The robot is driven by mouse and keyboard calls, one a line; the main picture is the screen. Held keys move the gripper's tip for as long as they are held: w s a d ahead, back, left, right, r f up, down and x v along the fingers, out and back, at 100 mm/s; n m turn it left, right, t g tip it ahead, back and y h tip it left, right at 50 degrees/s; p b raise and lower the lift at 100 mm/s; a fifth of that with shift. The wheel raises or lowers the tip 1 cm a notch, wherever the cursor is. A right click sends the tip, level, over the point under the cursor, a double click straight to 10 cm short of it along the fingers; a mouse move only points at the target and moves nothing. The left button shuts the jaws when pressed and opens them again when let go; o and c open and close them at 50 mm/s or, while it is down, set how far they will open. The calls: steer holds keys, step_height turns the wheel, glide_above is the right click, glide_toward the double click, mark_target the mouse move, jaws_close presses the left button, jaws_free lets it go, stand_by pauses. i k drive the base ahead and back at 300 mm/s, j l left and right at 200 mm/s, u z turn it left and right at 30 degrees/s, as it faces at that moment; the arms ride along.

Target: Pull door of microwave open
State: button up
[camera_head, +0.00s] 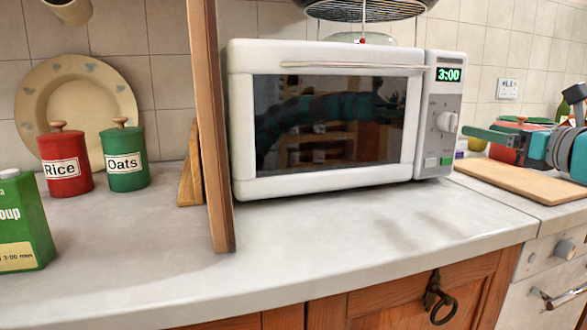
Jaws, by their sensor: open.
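A white microwave (330,180) stands on the counter, facing me. Its door (330,120) is shut, with a dark glass pane that reflects the room. A pale horizontal handle bar (352,66) runs along the door's top edge. The control panel (443,110) on the right has a dial and a green display reading 3:00. My gripper (482,130) comes in from the right edge with its teal fingers pointing left. It is open and holds nothing that I can see. It is right of the microwave, apart from the handle.
A wooden post (213,130) stands close left of the microwave. Red (66,160) and green (125,158) canisters, a plate (75,95) and a green carton (22,225) are farther left. A cutting board (520,182) lies below my gripper. The counter (360,235) before the microwave is clear.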

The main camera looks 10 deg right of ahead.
mark_target(328, 116)
steer(key=k+l, duration=0.1)
steer(key=k, duration=0.9)
